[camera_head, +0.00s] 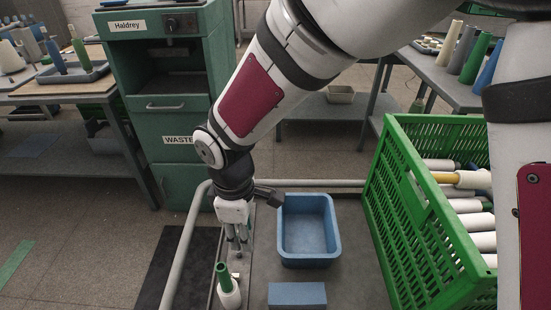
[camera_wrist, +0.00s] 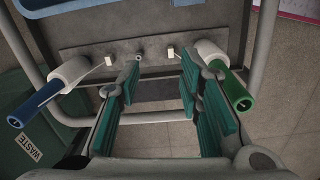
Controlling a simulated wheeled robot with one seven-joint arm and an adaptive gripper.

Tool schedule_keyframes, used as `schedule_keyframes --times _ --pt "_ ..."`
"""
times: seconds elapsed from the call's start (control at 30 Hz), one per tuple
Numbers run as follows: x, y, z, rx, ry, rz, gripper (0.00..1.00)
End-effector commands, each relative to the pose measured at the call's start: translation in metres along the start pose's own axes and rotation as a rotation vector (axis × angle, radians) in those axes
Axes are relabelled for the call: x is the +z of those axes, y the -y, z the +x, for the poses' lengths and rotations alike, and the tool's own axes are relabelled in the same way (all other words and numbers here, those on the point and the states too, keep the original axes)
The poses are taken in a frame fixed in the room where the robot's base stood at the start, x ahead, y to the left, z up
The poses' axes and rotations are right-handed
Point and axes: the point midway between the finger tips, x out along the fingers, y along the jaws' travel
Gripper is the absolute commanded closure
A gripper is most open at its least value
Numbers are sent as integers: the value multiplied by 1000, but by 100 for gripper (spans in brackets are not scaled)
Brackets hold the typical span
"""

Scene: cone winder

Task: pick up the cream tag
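Two small pale, cream-looking pieces show on the grey metal strip (camera_wrist: 90,55) in the wrist view. One, a possible cream tag (camera_wrist: 171,51), lies between my fingers, toward the right one. The other pale piece (camera_wrist: 110,61) lies near the left cone; I cannot tell which is the tag. My gripper (camera_wrist: 158,85) is open and empty, with teal pads apart and the strip beyond them. In the head view my gripper (camera_head: 238,240) points down above the strip, just behind a green-tipped cone.
A white-wound green cone (camera_wrist: 239,93) and a white-wound blue cone (camera_wrist: 35,108) flank the fingers. A blue tray (camera_head: 308,259), a blue block (camera_head: 297,295) and a green crate (camera_head: 424,215) of cones stand to the right. A grey rail (camera_head: 183,252) runs along the left.

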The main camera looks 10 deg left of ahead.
Motion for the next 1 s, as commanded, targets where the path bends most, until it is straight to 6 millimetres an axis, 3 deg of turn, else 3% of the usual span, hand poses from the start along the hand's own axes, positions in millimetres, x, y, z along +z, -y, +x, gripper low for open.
schedule_keyframes --times 0.1,0.23,0.7,1.0 --pt "-28 12 19 -18 -17 -90 67" --pt "-41 19 30 -26 -27 -131 67" --pt "-43 21 106 -28 -27 -136 67" --pt "-40 21 122 -27 -28 -134 67"
